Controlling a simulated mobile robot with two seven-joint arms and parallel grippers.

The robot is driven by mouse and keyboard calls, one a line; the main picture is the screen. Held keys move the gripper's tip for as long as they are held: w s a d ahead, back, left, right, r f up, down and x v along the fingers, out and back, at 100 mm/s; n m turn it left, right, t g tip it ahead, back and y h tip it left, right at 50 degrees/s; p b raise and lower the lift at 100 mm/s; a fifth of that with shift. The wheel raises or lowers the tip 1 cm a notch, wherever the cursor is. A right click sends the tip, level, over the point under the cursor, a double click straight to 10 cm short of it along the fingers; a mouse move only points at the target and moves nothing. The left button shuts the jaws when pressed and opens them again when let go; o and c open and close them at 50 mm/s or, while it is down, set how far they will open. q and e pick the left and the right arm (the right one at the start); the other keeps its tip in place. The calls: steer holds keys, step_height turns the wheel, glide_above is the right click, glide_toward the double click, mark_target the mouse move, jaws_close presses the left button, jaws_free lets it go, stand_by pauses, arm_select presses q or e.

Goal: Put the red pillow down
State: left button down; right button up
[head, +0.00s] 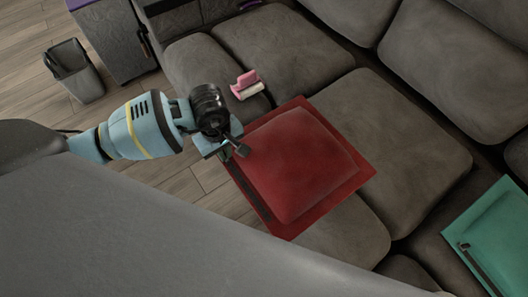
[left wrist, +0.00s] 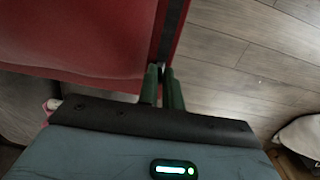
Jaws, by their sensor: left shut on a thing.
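The red pillow (head: 303,163) is square with a flat border and a dark strip along its left edge. In the head view it is over the grey sofa seat, its left edge beyond the sofa's front. I cannot tell whether it touches the cushions. My left gripper (head: 241,150) is shut on the pillow's left border. In the left wrist view the fingers (left wrist: 163,75) pinch the edge of the pillow (left wrist: 90,35) beside the dark strip. My right gripper is not in view.
The grey sofa (head: 400,120) fills the right side. A pink and white object (head: 246,85) lies on its seat, and a teal pillow (head: 500,235) is at the lower right. A bin (head: 75,72) and a dark cabinet (head: 110,38) stand at upper left on the wood floor (head: 25,60).

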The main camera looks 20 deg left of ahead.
mark_target(262, 148)
arm_select(q)
steer(key=w+d, duration=0.1)
steer(key=d, duration=0.1)
steer(key=w+d, duration=0.2)
steer(key=d, duration=0.1)
steer(key=w+d, duration=0.1)
steer(key=d, duration=0.2)
steer(key=shift+w+f, duration=0.35)
steer(key=shift+f, duration=0.05)
steer(key=shift+w+d+f, duration=0.1)
steer(key=shift+d+f, duration=0.1)
steer(key=shift+d, duration=0.15)
step_height(262, 148, down, 3)
steer(key=shift+a+f+b, duration=0.1)
steer(key=shift+b, duration=0.3)
steer(key=c, duration=1.6)
jaws_free()
steer(key=shift+o, duration=0.2)
step_height(262, 148, up, 12)
steer(key=shift+a+p, duration=0.15)
steer(key=shift+p, duration=0.7)
